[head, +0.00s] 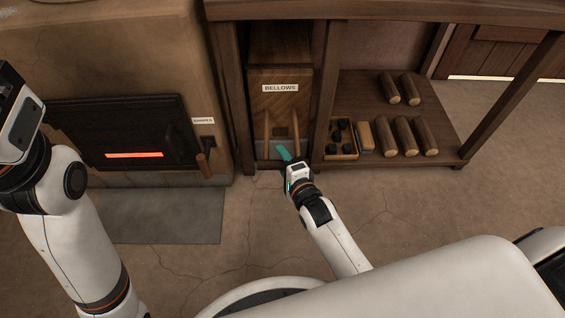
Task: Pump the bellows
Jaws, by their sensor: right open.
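The bellows (280,105) is an upright wooden box in the bay of the wooden frame at the top centre, marked with a white BELLOWS label. Two wooden handle-like bars (267,124) (295,124) stand upright at its lower front. My right gripper (283,153) is open, with teal at its fingers, and overlaps the foot of the bellows in the picture, just below and between the bars. I cannot tell whether it touches anything. I see nothing held in it. Only links of my left arm show at the left; the fingers of that gripper are out of the picture.
A plastered oven stands to the left, with a dark door (125,130), a glowing slot (134,155) and a damper lever (204,163). A low shelf (385,110) at right holds several logs (405,136) and a box of dark lumps (341,140).

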